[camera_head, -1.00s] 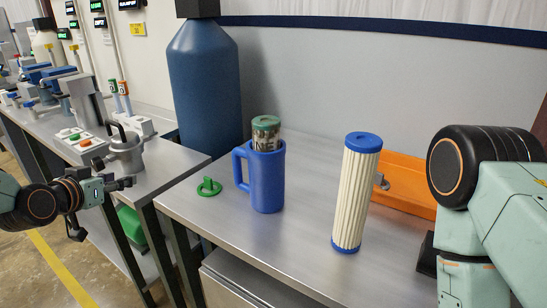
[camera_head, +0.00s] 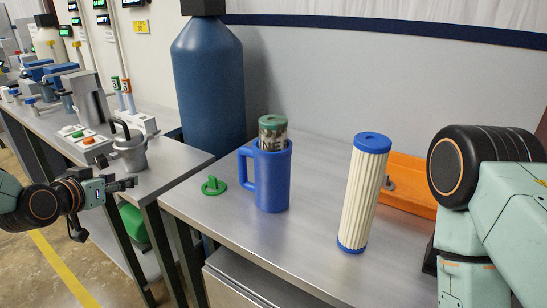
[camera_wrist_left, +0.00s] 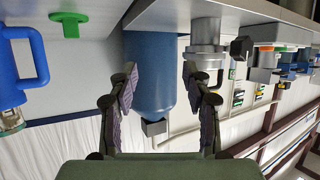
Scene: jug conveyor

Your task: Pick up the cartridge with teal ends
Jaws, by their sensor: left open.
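The cartridge with a teal end (camera_head: 273,133) stands in the blue jug (camera_head: 272,178) on the near table. Only its upper part shows, with a dark mottled, lettered wrap; its lower end is hidden in the jug. My left gripper (camera_head: 106,207) is open and empty, left of the near table and well apart from the jug. In the upside-down left wrist view, its spread fingers (camera_wrist_left: 160,76) have nothing between them. The jug (camera_wrist_left: 14,70) and part of the cartridge (camera_wrist_left: 10,119) show at that view's left edge. My right arm is at the right; its gripper is out of view.
A white pleated cartridge with blue ends (camera_head: 363,195) stands right of the jug, before an orange bin (camera_head: 408,172). A green lid-like piece (camera_head: 213,186) lies left of the jug. A blue tank (camera_head: 208,90) stands behind. A metal pitcher (camera_head: 130,152) sits on the left bench.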

